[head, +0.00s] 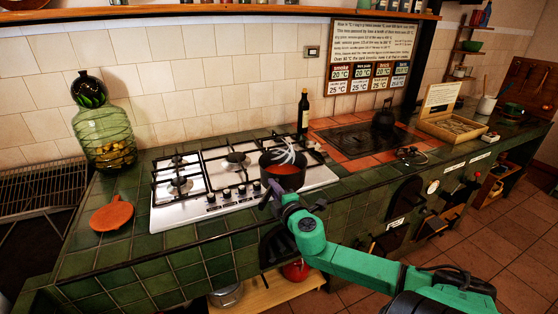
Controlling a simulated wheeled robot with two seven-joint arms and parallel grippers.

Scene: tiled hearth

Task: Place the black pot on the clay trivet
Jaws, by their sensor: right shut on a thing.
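The black pot (283,177) sits on the right side of the white gas hob, with reddish-brown content inside and a pale whisk-like tool (284,152) over it. My right gripper (270,196) is at the pot's near side, shut on the pot; its fingertips are small and partly hidden against the dark pot. Whether the pot is lifted clear of the grate I cannot tell. The round orange clay trivet (112,216) lies on the green tiled counter at the left, with a short handle at its top, and is bare. My left gripper is not in view.
The white hob (225,209) with black grates lies between pot and trivet. A tall green glass jar (104,137) stands behind the trivet. A dark bottle (303,111) stands behind the pot. A black kettle (383,117) and wooden box (450,127) are at right.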

